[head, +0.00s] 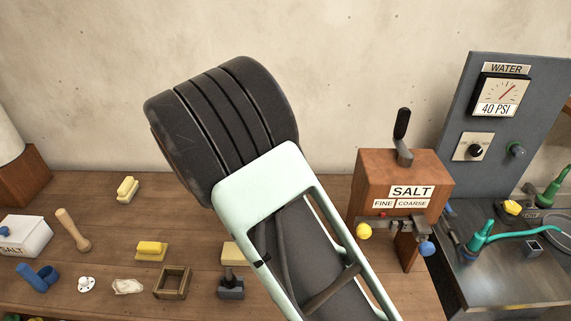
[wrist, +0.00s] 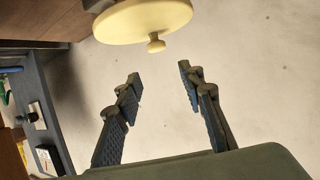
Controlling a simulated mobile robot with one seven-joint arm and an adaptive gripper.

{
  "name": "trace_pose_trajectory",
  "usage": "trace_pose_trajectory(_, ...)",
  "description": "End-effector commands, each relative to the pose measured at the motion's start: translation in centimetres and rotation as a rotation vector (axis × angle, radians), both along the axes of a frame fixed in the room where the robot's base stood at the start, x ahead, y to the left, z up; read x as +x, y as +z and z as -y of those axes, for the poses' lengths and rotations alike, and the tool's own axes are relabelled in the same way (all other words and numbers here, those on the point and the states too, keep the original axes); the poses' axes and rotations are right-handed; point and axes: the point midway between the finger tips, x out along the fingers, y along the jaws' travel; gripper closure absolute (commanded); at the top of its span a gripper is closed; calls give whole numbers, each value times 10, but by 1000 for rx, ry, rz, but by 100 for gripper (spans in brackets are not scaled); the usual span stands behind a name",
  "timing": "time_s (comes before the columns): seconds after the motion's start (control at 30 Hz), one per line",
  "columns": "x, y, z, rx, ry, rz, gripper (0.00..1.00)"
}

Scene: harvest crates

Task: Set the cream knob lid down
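The cream lid (wrist: 140,18) shows at the top of the wrist view, cut off by the frame's edge. Its small round knob (wrist: 155,43) faces my gripper (wrist: 158,74). My gripper is open, with its two dark fingers spread and nothing between them. The knob lies just beyond the fingertips, roughly in line with the gap, and looks apart from them. A dark brown thing shows at the lid's far side; I cannot tell whether the lid rests on it. I do not see the lid in the head view, where my arm covers the middle.
A wooden bench (head: 110,275) carries a wooden masher (head: 73,229), yellow-topped brushes (head: 151,250), a blue item (head: 38,277) and a small wooden frame (head: 171,283). A brown salt box (head: 365,180) stands at right, beside a grey water panel (head: 455,110). A plain wall is behind.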

Motion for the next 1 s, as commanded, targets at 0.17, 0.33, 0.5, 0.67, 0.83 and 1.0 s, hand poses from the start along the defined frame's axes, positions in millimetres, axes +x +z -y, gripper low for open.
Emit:
trace_pose_trajectory(0.17,-25,11,-11,2,1,1,64)
trace_pose_trajectory(0.33,-35,15,-15,1,1,-1,64)
trace_pose_trajectory(0.5,-36,16,-15,0,0,0,64)
trace_pose_trajectory(0.67,-36,16,-15,0,0,0,64)
trace_pose_trajectory(0.83,-33,19,-16,14,2,7,64)
trace_pose_trajectory(1.0,-6,53,-32,168,24,72,64)
